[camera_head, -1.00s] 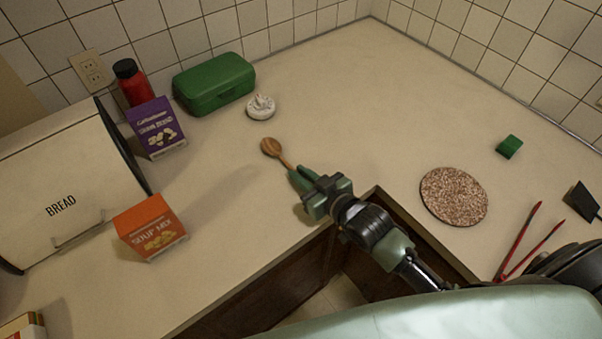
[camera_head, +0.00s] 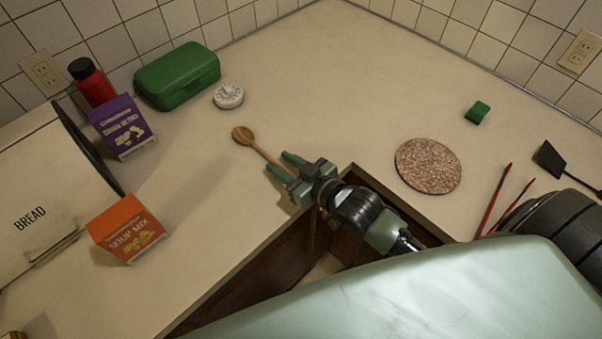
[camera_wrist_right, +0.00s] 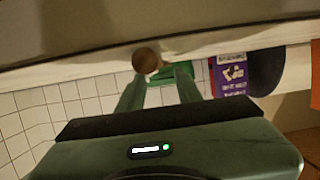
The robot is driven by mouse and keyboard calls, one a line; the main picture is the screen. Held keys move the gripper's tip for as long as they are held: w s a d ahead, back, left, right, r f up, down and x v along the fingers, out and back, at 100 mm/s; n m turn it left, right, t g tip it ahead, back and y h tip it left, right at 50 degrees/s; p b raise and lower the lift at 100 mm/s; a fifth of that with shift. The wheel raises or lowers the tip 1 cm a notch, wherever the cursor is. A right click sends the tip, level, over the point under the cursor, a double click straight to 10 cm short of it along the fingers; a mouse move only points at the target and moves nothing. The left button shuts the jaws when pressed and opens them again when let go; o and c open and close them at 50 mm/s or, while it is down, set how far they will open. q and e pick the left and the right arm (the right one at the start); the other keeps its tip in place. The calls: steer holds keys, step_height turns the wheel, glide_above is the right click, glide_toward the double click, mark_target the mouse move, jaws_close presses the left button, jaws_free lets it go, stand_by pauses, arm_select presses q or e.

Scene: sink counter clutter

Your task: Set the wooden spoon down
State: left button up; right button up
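The wooden spoon (camera_head: 242,135) is at the middle of the counter, its bowl pointing up and left, its handle running back toward my right gripper. It appears to lie on or just above the counter; I cannot tell contact for certain. My right gripper (camera_head: 281,164) is open, its two green fingers spread on either side of the handle. In the right wrist view the fingers (camera_wrist_right: 157,82) stand apart and the round spoon bowl (camera_wrist_right: 146,60) shows beyond them. The handle is mostly hidden there. My left gripper is not in view.
A white lidded item (camera_head: 228,97), green box (camera_head: 178,76), purple carton (camera_head: 122,128), orange soup mix box (camera_head: 128,230) and bread bin (camera_head: 45,200) stand left. A speckled round mat (camera_head: 428,166), green block (camera_head: 478,112) and red tongs (camera_head: 500,200) lie right. The counter's middle back is clear.

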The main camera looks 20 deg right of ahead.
steer(key=b+v, duration=0.1)
steer(key=v, duration=0.8)
steer(key=shift+s+r, duration=0.1)
steer(key=shift+s, duration=0.1)
